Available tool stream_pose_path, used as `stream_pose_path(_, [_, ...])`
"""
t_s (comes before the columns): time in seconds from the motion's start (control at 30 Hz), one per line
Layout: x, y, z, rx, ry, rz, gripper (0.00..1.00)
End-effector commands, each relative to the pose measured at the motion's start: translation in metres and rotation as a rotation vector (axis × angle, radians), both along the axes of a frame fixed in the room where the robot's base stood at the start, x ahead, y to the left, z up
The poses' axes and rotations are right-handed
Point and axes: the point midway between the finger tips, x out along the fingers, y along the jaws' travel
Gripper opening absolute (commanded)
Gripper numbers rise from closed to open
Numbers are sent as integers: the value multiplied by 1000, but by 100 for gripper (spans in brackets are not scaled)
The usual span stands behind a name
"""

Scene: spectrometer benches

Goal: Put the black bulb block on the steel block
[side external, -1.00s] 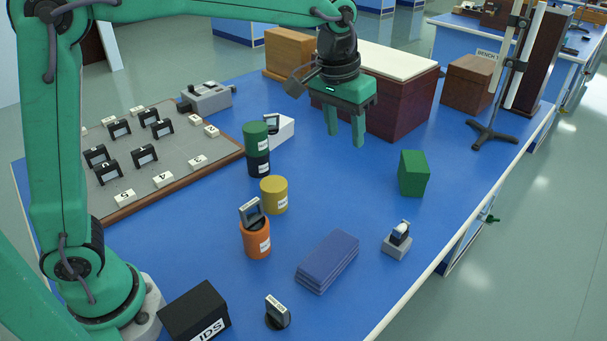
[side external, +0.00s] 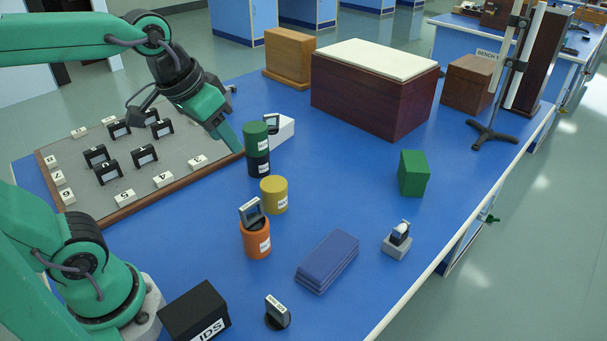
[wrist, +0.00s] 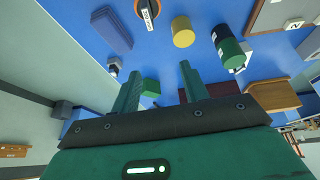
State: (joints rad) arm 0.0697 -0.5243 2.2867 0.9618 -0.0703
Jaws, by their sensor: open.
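My gripper (side external: 234,144) is tilted, its fingers left of the green can in the side view. The wrist view shows the fingers (wrist: 158,88) spread apart with nothing between them. Several black blocks with white label faces, such as one (side external: 145,156), stand on the grey board. Similar black pieces stand on the orange can (side external: 255,239), on the white block (side external: 284,131) and on the bench (side external: 277,313). I cannot read which bears a bulb. A small grey block (side external: 397,250), possibly the steel block, carries a small black and white piece.
A green can (side external: 255,134) stands on a black can (side external: 258,164), close to my gripper. A yellow can (side external: 274,195), blue pad (side external: 328,260), green block (side external: 413,174) and black box (side external: 194,311) stand around.

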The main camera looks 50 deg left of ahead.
Motion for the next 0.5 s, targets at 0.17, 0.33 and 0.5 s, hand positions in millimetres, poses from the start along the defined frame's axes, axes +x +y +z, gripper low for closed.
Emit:
stream_pose_path(0.17, [-29, 12, -14, 14, -44, 5, 45])
stream_pose_path(0.33, [-46, 18, -25, 24, -68, 7, 45])
stream_pose_path(0.5, [-51, 19, -30, 28, -75, 6, 45])
